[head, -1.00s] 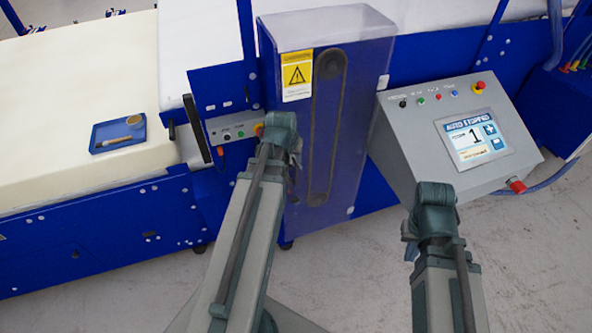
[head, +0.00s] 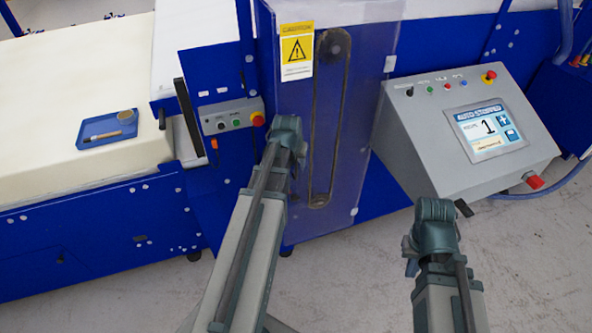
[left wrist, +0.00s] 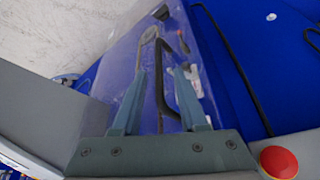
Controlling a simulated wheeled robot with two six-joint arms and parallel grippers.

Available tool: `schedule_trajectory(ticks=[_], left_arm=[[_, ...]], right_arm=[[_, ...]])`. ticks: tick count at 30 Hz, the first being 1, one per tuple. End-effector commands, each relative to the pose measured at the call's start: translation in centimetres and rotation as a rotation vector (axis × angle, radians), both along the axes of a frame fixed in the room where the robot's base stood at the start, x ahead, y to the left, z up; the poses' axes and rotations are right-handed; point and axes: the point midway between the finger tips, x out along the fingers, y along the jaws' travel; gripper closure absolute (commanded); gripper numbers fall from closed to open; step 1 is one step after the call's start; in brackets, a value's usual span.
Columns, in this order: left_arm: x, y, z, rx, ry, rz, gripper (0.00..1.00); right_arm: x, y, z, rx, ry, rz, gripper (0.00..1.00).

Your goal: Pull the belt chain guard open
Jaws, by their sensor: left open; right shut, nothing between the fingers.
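The belt chain guard (head: 291,105) is a tall, see-through bluish cover with a yellow caution label, at the centre of the head view. A dark belt loop (head: 315,135) shows through it. The guard also fills the middle of the left wrist view (left wrist: 117,82). My left gripper (left wrist: 160,73) is open in front of the guard. A dark bent bar (left wrist: 162,92) shows between its fingers; I cannot tell whether they touch it. In the head view my left wrist hides its fingers. My right gripper (head: 464,208) is shut and empty, below the control console.
A grey control console (head: 415,130) with a screen and buttons stands right of the guard. A small button box (head: 215,122) with a red button is left of it. A blue tray (head: 95,131) lies on the foam block (head: 60,80). Grey floor (head: 400,270) is clear in front.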

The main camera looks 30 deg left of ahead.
Motion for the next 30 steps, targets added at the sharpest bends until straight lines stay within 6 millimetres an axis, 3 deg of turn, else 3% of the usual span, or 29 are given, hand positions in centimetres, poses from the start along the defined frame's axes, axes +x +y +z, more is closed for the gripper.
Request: schedule_trajectory(ticks=[10, 18, 30], left_arm=[[0.22, 0.04, -0.48, 0.000, 0.000, 0.000, 0.58], [0.21, 0.04, -0.49, 0.000, 0.000, 0.000, 1.00], [0.21, 0.05, -0.50, 0.000, 0.000, 0.000, 1.00]], right_arm=[[-0.01, 0.00, -0.48, 0.000, 0.000, 0.002, 1.00], [-0.01, 0.00, -0.48, 0.000, 0.000, 0.002, 1.00], [0.00, 0.00, -0.49, 0.000, 0.000, 0.002, 1.00]])
